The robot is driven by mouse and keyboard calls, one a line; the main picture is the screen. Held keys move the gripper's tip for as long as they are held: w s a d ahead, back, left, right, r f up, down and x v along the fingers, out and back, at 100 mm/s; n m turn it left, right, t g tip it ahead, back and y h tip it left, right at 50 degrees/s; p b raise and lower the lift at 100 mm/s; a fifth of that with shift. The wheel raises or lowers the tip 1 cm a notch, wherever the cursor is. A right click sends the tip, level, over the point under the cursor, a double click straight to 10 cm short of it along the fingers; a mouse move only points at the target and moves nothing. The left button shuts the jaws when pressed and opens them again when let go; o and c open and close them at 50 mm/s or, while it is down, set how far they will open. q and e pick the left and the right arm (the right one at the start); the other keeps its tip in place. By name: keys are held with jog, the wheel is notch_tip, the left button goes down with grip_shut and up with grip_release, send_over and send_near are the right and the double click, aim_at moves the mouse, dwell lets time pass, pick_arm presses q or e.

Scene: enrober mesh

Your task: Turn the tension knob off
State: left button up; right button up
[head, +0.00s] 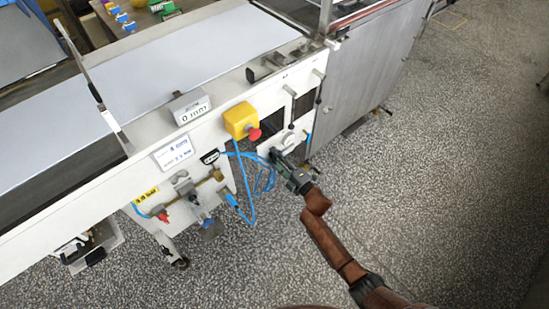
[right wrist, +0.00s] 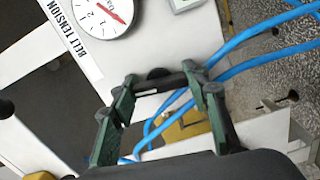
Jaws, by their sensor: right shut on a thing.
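The belt tension gauge (right wrist: 103,14) is a white dial with a red needle at the top left of the right wrist view, beside a "BELT TENSION" label (right wrist: 70,38). Below it, a dark bar-shaped tension knob (right wrist: 170,82) with a small white mark lies across between the fingertips. My right gripper (right wrist: 160,84) is shut on this knob, one fingertip at each end. In the head view my right gripper (head: 277,157) reaches the white panel just below the gauge (head: 287,141), and the knob is hidden there. My left gripper is not in view.
Blue hoses (head: 250,205) loop left of my right gripper and pass close to it in the right wrist view (right wrist: 265,30). A yellow box with a red button (head: 241,120) is above left. A grey cabinet (head: 365,70) stands to the right. The speckled floor (head: 440,200) is clear.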

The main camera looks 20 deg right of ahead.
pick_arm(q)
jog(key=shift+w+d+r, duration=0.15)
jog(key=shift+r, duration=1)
pick_arm(e)
jog(key=shift+s+a+f+n, duration=0.1)
jog(key=shift+a+f+n, duration=0.05)
jog(key=shift+n, duration=0.75)
jog(key=o, duration=1.2)
jog(key=v, duration=1.2)
